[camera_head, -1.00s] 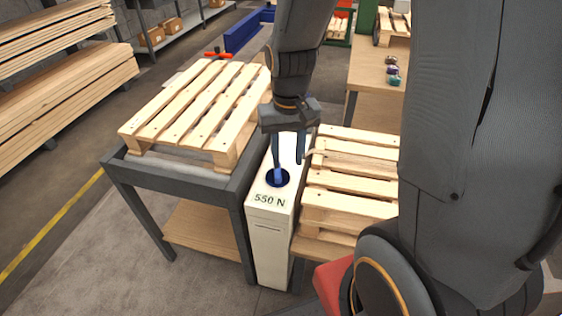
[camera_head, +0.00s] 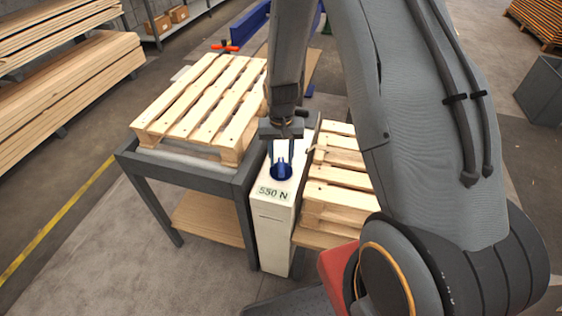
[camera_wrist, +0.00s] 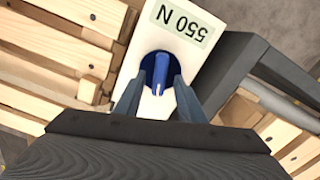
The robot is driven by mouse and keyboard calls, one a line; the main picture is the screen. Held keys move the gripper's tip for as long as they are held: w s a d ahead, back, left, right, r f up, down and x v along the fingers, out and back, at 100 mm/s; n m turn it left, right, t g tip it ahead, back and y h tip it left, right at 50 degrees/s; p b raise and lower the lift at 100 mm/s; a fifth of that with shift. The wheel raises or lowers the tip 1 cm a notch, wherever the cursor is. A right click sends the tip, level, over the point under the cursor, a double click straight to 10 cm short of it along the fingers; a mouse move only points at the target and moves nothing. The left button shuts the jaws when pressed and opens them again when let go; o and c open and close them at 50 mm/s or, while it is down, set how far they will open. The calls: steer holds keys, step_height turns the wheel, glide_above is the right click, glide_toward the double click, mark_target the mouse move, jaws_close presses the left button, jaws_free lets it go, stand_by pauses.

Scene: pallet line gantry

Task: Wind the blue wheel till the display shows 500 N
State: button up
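The blue wheel (camera_head: 281,173) with a raised grip bar sits in the top of a narrow white box (camera_head: 271,241). The display (camera_head: 273,194) on that box reads 550 N. In the wrist view the display (camera_wrist: 181,24) shows upside down, with the same reading. My gripper (camera_head: 281,152) points down over the wheel. In the wrist view my gripper (camera_wrist: 161,78) is open, with one finger on each side of the wheel's grip bar (camera_wrist: 162,77). Gaps show between the fingers and the bar. How deep the fingertips reach is hard to tell.
A pallet (camera_head: 205,105) lies on a grey-framed table (camera_head: 200,173) left of the box. More pallets (camera_head: 333,190) are stacked close on its right. Lumber stacks (camera_head: 75,80) stand at the far left. Floor is clear in front of the table.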

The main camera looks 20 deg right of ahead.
mark_target(281, 164)
steer(key=shift+f, duration=1.25)
jaws_close()
steer(key=shift+n, duration=2)
jaws_free()
steer(key=shift+r+b, duration=0.75)
steer(key=shift+r, duration=3.15)
